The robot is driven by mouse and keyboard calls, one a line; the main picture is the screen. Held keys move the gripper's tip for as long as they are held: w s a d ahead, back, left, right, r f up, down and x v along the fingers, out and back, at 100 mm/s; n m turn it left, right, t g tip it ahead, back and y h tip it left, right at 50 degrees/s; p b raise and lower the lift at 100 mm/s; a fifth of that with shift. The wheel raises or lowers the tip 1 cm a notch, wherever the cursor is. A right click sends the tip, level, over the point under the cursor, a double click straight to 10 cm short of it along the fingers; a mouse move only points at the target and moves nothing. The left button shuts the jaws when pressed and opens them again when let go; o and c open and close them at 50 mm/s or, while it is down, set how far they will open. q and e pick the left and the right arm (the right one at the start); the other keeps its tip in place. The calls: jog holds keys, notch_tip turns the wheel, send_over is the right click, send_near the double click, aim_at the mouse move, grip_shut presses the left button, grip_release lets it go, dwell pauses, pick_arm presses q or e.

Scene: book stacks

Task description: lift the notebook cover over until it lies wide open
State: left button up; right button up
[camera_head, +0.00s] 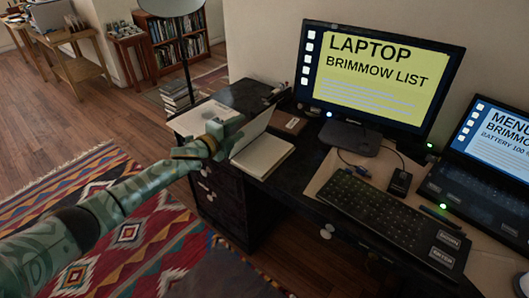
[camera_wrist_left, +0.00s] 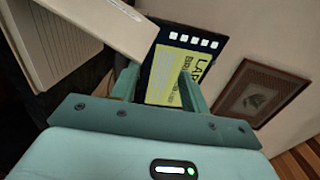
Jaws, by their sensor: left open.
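The notebook (camera_head: 264,157) lies on the dark desk, its pale page block showing. Its cover (camera_head: 250,131) stands raised and tilted along the left side of the pages. My left gripper (camera_head: 221,140) is just left of the cover, on its outer side. In the left wrist view my left gripper (camera_wrist_left: 158,84) is open, with the monitor showing between its fingers and nothing held. The cover (camera_wrist_left: 105,20) and pages (camera_wrist_left: 62,48) show at the upper left there. I cannot tell whether a finger touches the cover. My right gripper is not in view.
A pale flat sheet (camera_head: 203,118) lies on the desk behind my left gripper. A small brown item (camera_head: 289,124) lies beyond the notebook. The monitor (camera_head: 381,72) and keyboard (camera_head: 394,216) stand to the right. A framed picture (camera_wrist_left: 260,92) hangs on the wall.

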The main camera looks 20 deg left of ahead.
pick_arm(q)
jog(key=shift+a+r, duration=0.15)
jog(key=shift+a, duration=0.1)
jog(key=shift+w, duration=0.1)
jog(key=shift+w+a+r, duration=0.2)
jog(key=shift+a, duration=0.35)
jog(key=shift+w+a+r, duration=0.15)
jog(key=shift+a, duration=0.35)
jog(key=shift+w+a+r+b, duration=0.1)
jog(key=shift+w+a+b, duration=0.1)
jog(key=shift+a, duration=0.35)
jog(key=shift+w+a+r+b, duration=0.1)
jog(key=shift+w+a+b, duration=0.05)
jog(key=shift+a, duration=0.4)
jog(key=shift+a, duration=0.1)
